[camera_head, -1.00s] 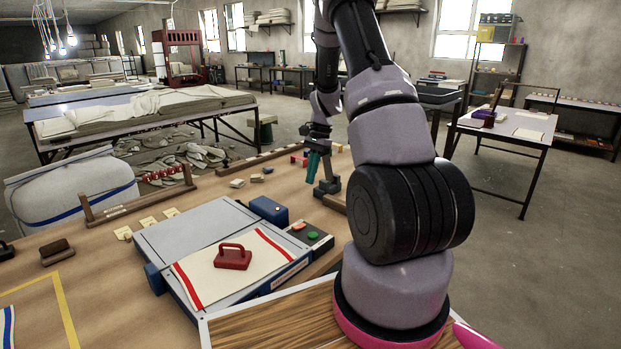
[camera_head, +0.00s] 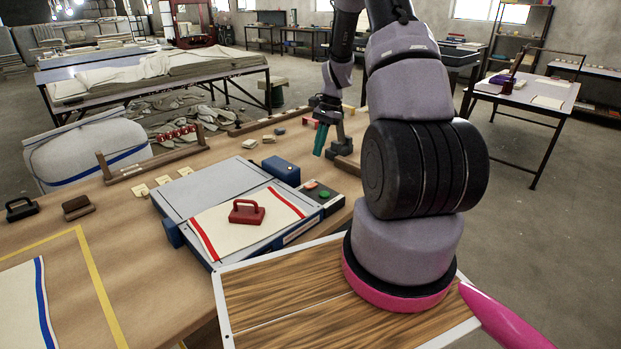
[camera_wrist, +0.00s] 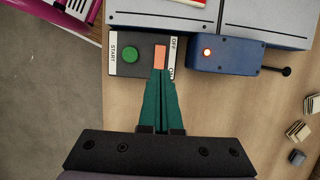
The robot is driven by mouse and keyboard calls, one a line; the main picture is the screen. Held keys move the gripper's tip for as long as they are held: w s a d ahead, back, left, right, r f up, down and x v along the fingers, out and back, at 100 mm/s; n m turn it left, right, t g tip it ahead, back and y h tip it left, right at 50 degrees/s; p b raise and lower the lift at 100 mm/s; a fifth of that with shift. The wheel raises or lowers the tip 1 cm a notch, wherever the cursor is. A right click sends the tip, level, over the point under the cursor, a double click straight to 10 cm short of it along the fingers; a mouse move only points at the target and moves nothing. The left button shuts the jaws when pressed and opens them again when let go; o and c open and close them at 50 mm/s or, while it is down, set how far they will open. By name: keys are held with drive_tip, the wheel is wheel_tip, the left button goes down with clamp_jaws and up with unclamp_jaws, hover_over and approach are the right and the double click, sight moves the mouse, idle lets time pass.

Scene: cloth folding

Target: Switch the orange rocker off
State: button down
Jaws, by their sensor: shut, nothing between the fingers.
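The orange rocker (camera_wrist: 160,55) sits on a dark control box (camera_wrist: 146,71) between a START label and an OFF label. It also shows on the box in the head view (camera_head: 310,185). A round green button (camera_wrist: 130,54) is left of it in the wrist view. My gripper (camera_wrist: 160,72) has its green fingers shut and empty, tips at the rocker's near end in the wrist view. In the head view my gripper (camera_head: 318,153) appears raised beyond the box, so contact is not seen. Which way the rocker is tipped cannot be told.
A blue box (camera_wrist: 224,55) with a lit red lamp and a side knob stands beside the control box. A grey press (camera_head: 205,187) carries a red-striped cloth (camera_head: 207,226) with a red handle (camera_head: 247,211) on it. Small blocks lie on the bench.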

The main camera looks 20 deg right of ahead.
sight(309, 186)
drive_tip(key=x, duration=1)
drive_tip(key=shift+f, duration=0.1)
drive_tip(key=shift+s+a+f+h, duration=0.15)
drive_tip(key=shift+h, duration=0.15)
drive_tip(key=shift+d, duration=0.2)
drive_tip(key=shift+w+d, duration=0.35)
drive_tip(key=shift+d, duration=0.25)
drive_tip(key=v, duration=1.4)
drive_tip(key=shift+d, duration=0.35)
